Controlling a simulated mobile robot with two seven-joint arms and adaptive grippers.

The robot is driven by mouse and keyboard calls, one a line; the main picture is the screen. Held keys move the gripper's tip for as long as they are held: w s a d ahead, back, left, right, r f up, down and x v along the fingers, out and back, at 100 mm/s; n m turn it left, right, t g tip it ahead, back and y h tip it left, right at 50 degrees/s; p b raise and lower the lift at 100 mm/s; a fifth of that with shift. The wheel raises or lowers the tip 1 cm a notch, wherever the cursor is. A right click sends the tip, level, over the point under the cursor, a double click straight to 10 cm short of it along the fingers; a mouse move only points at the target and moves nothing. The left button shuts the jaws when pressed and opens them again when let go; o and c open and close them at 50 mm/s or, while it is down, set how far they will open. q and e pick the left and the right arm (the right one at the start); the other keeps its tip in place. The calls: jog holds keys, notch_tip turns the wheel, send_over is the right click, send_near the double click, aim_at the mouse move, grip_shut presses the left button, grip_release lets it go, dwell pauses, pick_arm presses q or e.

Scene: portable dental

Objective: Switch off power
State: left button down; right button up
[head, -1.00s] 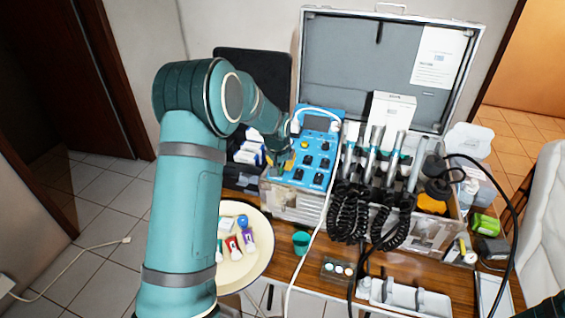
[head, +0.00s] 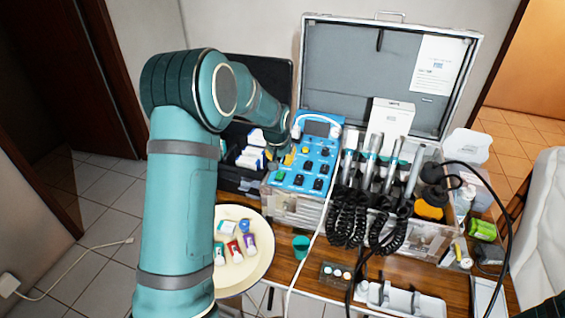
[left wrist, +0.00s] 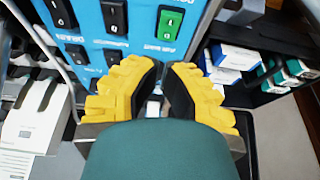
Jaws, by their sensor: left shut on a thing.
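The blue control panel (head: 307,160) of the portable dental unit carries black rocker switches, knobs and a small screen. A green switch (head: 280,176) sits at its lower left edge; it also shows in the left wrist view (left wrist: 170,22), just beyond my fingertips and apart from them. My left gripper (head: 288,158) is beside the panel's left edge, partly hidden behind my arm. In the left wrist view its yellow fingers (left wrist: 161,72) are brought together, tips almost meeting, on something I cannot make out.
Handpieces with coiled black hoses (head: 370,205) stand right of the panel, before the open case lid (head: 385,75). A black box of packets (head: 235,175) is close on the left. A round cream tray (head: 235,278) and a green cup (head: 301,243) are in front.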

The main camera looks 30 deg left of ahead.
aim_at(281, 177)
pick_arm(q)
jog(key=w+p+v, duration=0.1)
jog(key=w+v, duration=0.1)
jog(key=v, duration=0.6)
jog(key=shift+s+a+r, duration=0.2)
jog(key=shift+r, duration=0.55)
